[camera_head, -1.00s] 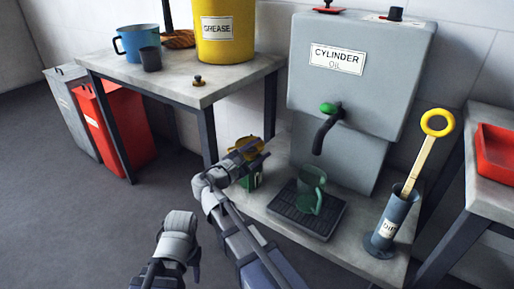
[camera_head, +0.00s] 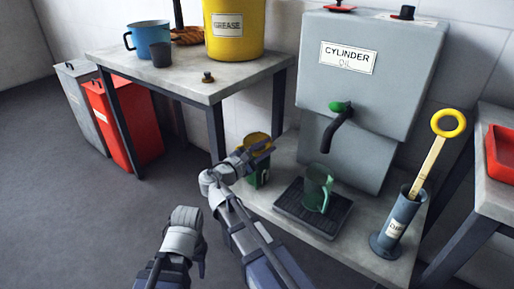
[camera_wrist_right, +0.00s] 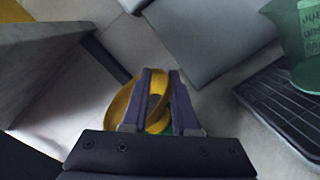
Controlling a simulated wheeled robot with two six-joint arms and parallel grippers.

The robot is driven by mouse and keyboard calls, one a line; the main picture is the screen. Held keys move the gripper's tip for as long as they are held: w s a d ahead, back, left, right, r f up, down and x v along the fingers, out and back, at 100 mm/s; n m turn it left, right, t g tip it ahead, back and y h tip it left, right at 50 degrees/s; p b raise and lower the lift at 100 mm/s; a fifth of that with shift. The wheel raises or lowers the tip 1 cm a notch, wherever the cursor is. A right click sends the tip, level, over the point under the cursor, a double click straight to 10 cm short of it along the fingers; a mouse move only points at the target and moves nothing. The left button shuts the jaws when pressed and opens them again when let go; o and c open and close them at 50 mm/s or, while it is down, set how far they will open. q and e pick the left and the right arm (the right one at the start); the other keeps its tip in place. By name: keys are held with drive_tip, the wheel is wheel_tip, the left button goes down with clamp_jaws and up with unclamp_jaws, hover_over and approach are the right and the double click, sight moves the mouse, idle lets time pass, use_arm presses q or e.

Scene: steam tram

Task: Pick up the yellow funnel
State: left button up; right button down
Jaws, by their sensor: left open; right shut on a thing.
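The yellow funnel (camera_head: 257,138) sits at the left end of the low shelf, at the top of a green can (camera_head: 261,178). My right gripper (camera_head: 262,149) covers part of it. In the right wrist view the fingers (camera_wrist_right: 157,100) are shut on the yellow rim of the funnel (camera_wrist_right: 118,108), with a bit of green below. I cannot tell whether the funnel is clear of the can. My left gripper (camera_head: 200,262) is low in front, open and away from the funnel; its fingers are hard to see.
Right of the funnel, a green jug (camera_head: 318,188) stands on a black drip tray (camera_head: 290,212) under the tap of the cylinder oil tank (camera_head: 375,80). A blue oil holder (camera_head: 400,222) stands further right. A table (camera_head: 200,88) edge is close at left.

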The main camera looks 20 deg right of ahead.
drive_tip(key=shift+r, duration=0.1)
wheel_tip(320, 180, up, 10)
drive_tip(key=p, duration=1)
drive_tip(key=shift+r+p, duration=1.35)
drive_tip(key=shift+p, duration=0.2)
